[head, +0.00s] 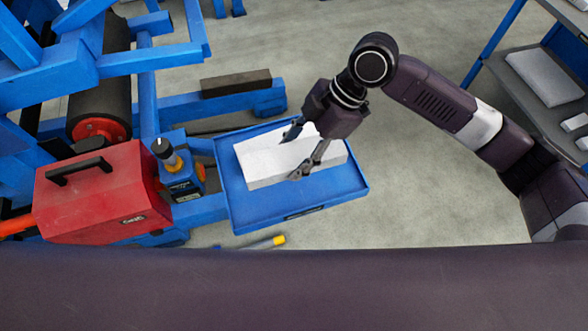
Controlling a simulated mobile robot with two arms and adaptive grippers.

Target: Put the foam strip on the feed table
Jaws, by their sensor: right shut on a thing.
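The white foam strip (262,166) is a long, pale block. It lies in or just above a blue, rimmed tray-like table (252,210) in the middle of the head view; I cannot tell whether its underside touches the surface. My right gripper (294,156) comes down from above with one finger on each long side of the strip, shut on it near its middle. The fingers hide a small part of the strip. My left gripper is not in view.
Blue machine framing with a dark roller (102,85) fills the left. A shelf rack (555,110) at right holds another pale block (543,76). A yellow-ended tool (272,242) lies below the tray.

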